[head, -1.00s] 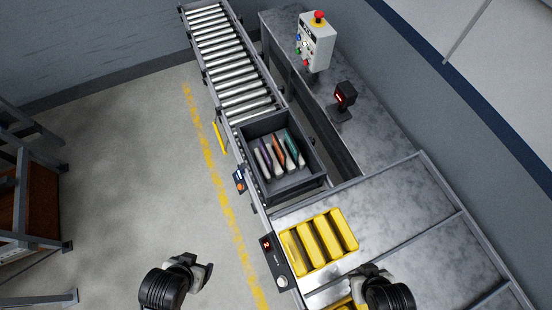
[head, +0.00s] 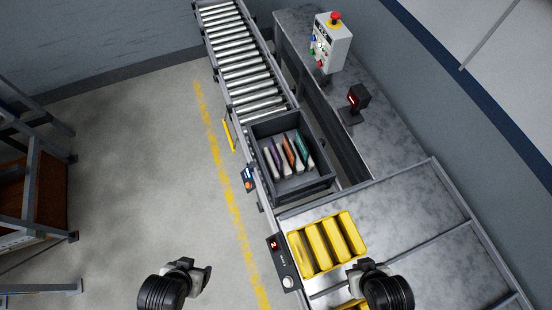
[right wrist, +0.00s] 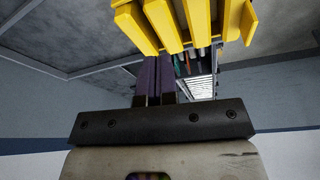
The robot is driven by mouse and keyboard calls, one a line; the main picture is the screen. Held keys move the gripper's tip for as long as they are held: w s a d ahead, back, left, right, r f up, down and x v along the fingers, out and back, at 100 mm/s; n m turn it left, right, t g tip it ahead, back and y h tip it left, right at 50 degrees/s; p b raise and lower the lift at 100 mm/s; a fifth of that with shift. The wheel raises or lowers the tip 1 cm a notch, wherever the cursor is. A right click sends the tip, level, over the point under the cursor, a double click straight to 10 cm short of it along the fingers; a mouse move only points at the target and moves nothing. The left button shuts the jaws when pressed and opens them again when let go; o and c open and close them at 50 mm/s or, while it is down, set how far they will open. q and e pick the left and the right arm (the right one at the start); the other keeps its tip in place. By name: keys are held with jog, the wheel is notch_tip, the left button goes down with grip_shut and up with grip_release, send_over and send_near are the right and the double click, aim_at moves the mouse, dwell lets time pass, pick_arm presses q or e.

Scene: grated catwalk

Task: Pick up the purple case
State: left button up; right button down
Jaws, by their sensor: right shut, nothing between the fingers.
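The purple case (head: 275,155) stands in a dark grey bin (head: 318,187) in the head view, at the left of a row of thin cases. An orange case (head: 288,151) and a teal case (head: 302,149) are beside it. My right gripper (head: 355,268) is by the near edge of the yellow divided tray, well short of the bin. In the right wrist view its dark, purplish fingers (right wrist: 156,75) are together and empty. My left gripper (head: 205,274) is over the floor at the lower left, away from the bin; its jaw opening does not show clearly.
The yellow tray (head: 309,273) lies on the metal table (head: 400,225) between my right gripper and the bin. A roller conveyor (head: 240,65) runs behind the bin. A control box (head: 330,45) and a scanner (head: 357,98) stand on the right-hand counter.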

jog(key=shift+d, duration=0.1)
jog(key=c, duration=1)
grip_release()
jog(key=shift+w, duration=0.1)
jog(key=shift+c, duration=0.2)
